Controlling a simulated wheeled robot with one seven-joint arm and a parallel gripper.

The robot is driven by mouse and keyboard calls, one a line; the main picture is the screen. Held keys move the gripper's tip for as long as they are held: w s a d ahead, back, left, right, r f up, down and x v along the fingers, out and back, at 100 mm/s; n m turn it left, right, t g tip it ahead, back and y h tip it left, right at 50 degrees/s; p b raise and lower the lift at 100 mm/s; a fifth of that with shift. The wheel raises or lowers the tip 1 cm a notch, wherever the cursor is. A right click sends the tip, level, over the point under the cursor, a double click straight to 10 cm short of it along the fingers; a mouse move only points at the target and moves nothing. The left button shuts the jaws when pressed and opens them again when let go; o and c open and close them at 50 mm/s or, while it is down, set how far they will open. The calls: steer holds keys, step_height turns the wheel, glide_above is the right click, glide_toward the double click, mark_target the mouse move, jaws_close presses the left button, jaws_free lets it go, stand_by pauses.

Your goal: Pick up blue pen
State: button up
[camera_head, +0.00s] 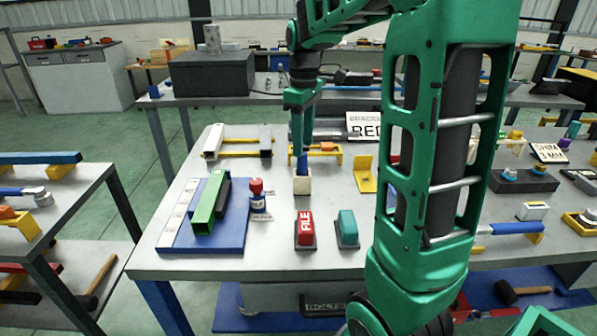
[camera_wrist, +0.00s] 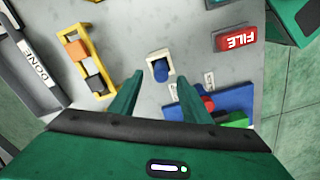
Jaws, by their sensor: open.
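The blue pen (camera_head: 302,164) stands upright in a small cream square holder (camera_head: 302,185) on the grey table, seen in the head view. In the wrist view the pen (camera_wrist: 160,71) is seen from above as a blue round end inside the holder (camera_wrist: 153,58). My gripper (camera_head: 299,148) is right above the pen in the head view, pointing down. In the wrist view my gripper (camera_wrist: 158,85) has its two green fingers apart, one to each side of the pen, with nothing held between them. Whether the fingertips reach down beside the pen is hard to tell.
A red FILE block (camera_head: 305,229) and a teal block (camera_head: 347,228) stand in front. A red-topped stamp (camera_head: 257,190) and blue board (camera_head: 233,228) with a green bar are to the left. A yellow bracket (camera_head: 363,178) is to the right. My arm hides part of the table's right.

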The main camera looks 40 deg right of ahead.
mark_target(302, 158)
steer(key=shift+a+f, duration=0.1)
steer(key=shift+f, duration=2.75)
jaws_close()
